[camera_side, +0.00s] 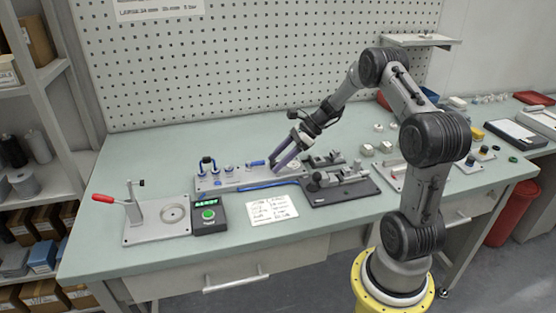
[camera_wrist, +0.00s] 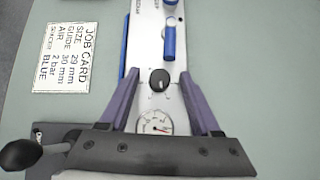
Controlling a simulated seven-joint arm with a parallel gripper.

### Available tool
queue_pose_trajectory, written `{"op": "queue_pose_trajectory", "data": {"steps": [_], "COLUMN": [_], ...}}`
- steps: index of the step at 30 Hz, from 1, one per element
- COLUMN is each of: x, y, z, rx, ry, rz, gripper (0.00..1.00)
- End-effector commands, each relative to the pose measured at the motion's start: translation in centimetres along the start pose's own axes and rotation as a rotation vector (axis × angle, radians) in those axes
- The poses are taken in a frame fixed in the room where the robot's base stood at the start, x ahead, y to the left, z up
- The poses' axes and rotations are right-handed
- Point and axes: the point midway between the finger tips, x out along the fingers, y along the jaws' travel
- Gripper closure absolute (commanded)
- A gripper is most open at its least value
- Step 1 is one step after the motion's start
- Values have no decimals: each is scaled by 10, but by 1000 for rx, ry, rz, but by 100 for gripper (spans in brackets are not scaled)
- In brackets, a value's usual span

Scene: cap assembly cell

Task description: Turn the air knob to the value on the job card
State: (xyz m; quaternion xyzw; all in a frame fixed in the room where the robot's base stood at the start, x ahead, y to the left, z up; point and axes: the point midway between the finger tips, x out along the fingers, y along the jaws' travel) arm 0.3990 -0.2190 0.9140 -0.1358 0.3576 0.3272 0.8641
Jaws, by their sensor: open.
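The air knob (camera_wrist: 159,80) is a small round black knob with a pale pointer mark, on a light grey panel (camera_wrist: 147,62). A round white gauge (camera_wrist: 155,122) sits beside it; its reading is too small to tell. My gripper (camera_wrist: 160,73) is open, its two purple fingers on either side of the knob with a gap to each; the height of the tips over the panel is unclear. In the side view my gripper (camera_side: 278,160) points down at the panel's right part. The job card (camera_wrist: 63,57) lies on the bench and reads AIR 2 bar.
A blue handle (camera_wrist: 168,40) lies on the panel beyond the knob. In the side view a red-handled clamp fixture (camera_side: 140,215) and a box with a green button (camera_side: 208,214) stand left. Dark fixtures (camera_side: 340,185) stand close right of my gripper.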

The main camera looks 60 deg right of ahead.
Motion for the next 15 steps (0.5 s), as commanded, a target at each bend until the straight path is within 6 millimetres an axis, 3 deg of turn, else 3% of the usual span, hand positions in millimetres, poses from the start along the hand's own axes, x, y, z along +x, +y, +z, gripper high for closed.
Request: {"op": "queue_pose_trajectory", "data": {"steps": [8,15], "x": [-15,-65], "y": [-1,-1], "z": [0,-1], "rx": [0,1], "ry": [1,1], "rz": [-3,-6], "gripper": [36,36]}}
